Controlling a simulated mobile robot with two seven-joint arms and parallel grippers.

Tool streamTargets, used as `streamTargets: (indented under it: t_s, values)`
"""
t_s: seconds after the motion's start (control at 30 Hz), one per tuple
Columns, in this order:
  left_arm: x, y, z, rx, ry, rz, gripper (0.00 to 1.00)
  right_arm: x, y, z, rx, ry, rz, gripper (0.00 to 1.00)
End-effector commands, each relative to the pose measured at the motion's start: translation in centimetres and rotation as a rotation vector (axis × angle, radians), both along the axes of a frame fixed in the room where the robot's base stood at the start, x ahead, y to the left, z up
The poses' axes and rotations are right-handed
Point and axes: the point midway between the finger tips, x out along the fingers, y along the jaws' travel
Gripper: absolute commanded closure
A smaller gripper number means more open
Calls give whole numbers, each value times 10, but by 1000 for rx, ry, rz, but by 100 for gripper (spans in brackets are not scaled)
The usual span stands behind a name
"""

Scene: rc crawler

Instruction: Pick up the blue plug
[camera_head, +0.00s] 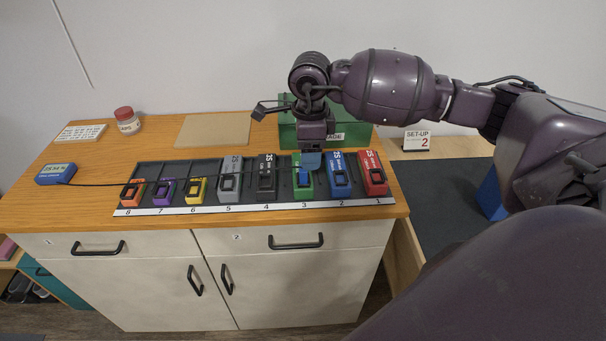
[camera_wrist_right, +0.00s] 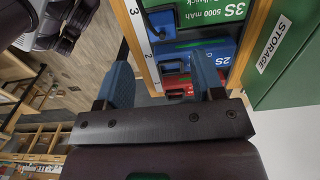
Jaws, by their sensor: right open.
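The small blue plug (camera_head: 303,175) sits at the green battery (camera_head: 305,187) in slot 3 of the rack, at the end of a thin black cable. My right gripper (camera_head: 311,160) comes down from above, its blue-grey fingertips just over and behind the plug; contact cannot be told. In the wrist view my right gripper (camera_wrist_right: 163,72) is open, its two fingers apart, with the green battery (camera_wrist_right: 208,12) beyond them. My left gripper is not in view.
The black battery rack (camera_head: 147,171) holds several coloured batteries in numbered slots. The cable runs left to a blue box (camera_head: 55,174). A green storage box (camera_head: 288,134) stands close behind the gripper. A jar (camera_head: 127,121) and a flat tan board (camera_head: 213,131) are further left.

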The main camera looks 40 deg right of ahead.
Motion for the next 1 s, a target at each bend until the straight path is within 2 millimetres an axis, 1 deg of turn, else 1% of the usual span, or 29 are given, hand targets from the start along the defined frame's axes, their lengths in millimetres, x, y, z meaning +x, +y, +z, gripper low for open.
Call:
streamTargets:
  t_s: [0.23, 0.4, 0.53, 0.67, 0.87, 0.9, 0.97, 1.0]
  values:
    - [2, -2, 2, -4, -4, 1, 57, 2, 2, -15, 1, 0, 1, 38]
    - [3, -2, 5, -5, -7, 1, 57, 8, 5, -38, 3, 1, -1, 38]
    - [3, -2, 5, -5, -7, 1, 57, 7, 5, -53, 1, 1, 0, 38]
    - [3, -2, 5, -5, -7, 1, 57, 8, 5, -60, 1, -1, 1, 38]
    - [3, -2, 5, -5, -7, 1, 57, 8, 5, -60, 0, -1, 1, 38]
    - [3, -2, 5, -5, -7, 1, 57, 8, 5, -60, 0, -1, 1, 41]
    - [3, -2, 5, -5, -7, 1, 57, 8, 5, -60, 0, -1, 1, 51]
    - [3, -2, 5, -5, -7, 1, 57, 8, 5, -60, 0, -1, 1, 57]
